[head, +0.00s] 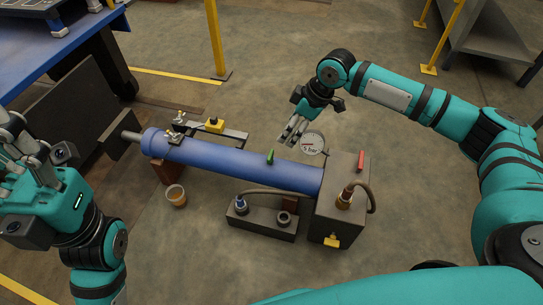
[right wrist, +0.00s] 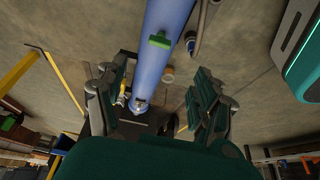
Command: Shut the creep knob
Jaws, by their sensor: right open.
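A small green knob (head: 270,157) stands on top of the cylinder, and a red lever (head: 361,160) stands on the block. No label shows which one is the creep knob. My right gripper (head: 291,131) is open and empty, just behind and above the green knob. In the right wrist view the green knob (right wrist: 159,40) shows on the cylinder, beyond the open fingers. My left gripper (head: 35,150) is at the left edge, apart from the cylinder.
A round gauge (head: 313,143) marked 5 bar stands beside the block. A brown hose (head: 362,189) and a dark manifold (head: 262,222) lie close in front. A yellow part (head: 214,125) sits behind the cylinder. A small pot (head: 176,195) stands on open floor.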

